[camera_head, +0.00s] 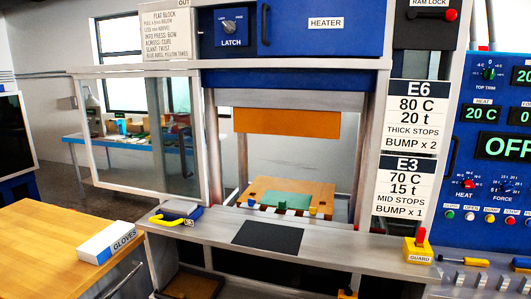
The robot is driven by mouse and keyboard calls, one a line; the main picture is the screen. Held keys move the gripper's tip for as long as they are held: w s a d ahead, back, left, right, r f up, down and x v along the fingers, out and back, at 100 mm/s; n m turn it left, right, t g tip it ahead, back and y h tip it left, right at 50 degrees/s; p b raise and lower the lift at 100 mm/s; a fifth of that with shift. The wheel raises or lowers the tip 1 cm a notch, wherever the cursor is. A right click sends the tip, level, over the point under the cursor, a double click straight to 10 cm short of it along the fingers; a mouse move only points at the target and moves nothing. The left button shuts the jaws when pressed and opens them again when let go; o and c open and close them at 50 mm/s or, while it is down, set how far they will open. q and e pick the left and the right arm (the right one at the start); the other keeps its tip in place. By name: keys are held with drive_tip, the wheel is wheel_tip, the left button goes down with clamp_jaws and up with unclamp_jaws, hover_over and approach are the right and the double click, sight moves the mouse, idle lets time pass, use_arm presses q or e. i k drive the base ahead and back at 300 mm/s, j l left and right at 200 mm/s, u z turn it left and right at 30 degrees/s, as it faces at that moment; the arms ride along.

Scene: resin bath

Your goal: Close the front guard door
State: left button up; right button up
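The front guard door (76,130) is a clear pane in a pale metal frame. It stands to the left of the press opening, over the left end of the machine, and the opening is uncovered. Through the opening I see an orange upper plate (287,122) and, below it, a wooden-coloured block with a green sheet (287,199) on it. A yellow box labelled GUARD (417,248) with a red lever stands on the right of the front ledge. Neither of my grippers shows in the view.
A yellow-handled tool (175,214) lies at the ledge's left end, and a dark pad (268,237) lies mid-ledge. A wooden table (45,240) with a GLOVES box (112,242) stands at left. The blue control panel (490,150) is at right.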

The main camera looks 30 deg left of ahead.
sight(195, 74)
drive_tip(key=u, duration=1.8)
drive_tip(key=i+j+z, duration=0.15)
drive_tip(key=i+j, duration=0.35)
